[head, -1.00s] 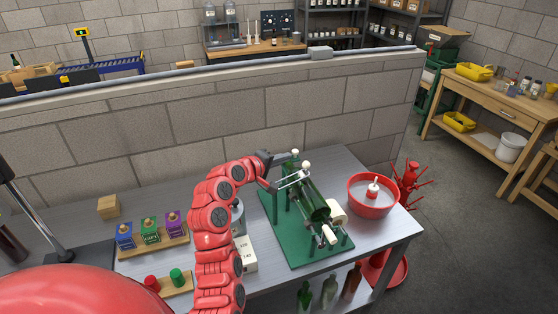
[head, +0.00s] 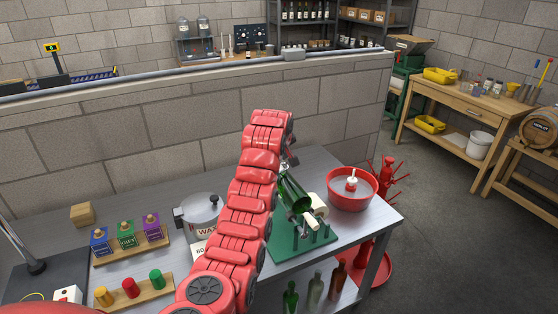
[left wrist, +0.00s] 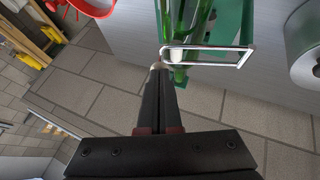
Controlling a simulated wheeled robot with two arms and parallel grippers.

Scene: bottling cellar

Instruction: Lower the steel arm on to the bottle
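The green bottle (head: 296,196) lies tilted in a green stand (head: 312,240) on the steel table; a pale roller or knob sits by its near end. In the left wrist view the green bottle (left wrist: 178,20) is at the top. The steel arm (left wrist: 215,64) shows there as a bright narrow loop crossing near the bottle, by a white piece. My left gripper (left wrist: 160,70) has its black fingers together, tips at the loop's left end by a small pale knob-like piece; I cannot tell whether they touch it. In the head view my red left arm hides that gripper and most of the steel arm.
A red bowl (head: 352,195) stands right of the stand. A wax pot (head: 202,215) stands left of my arm. Small coloured boxes (head: 127,236) and coloured plugs (head: 130,288) are on wooden racks at the left. A block wall (head: 180,140) rises behind the table.

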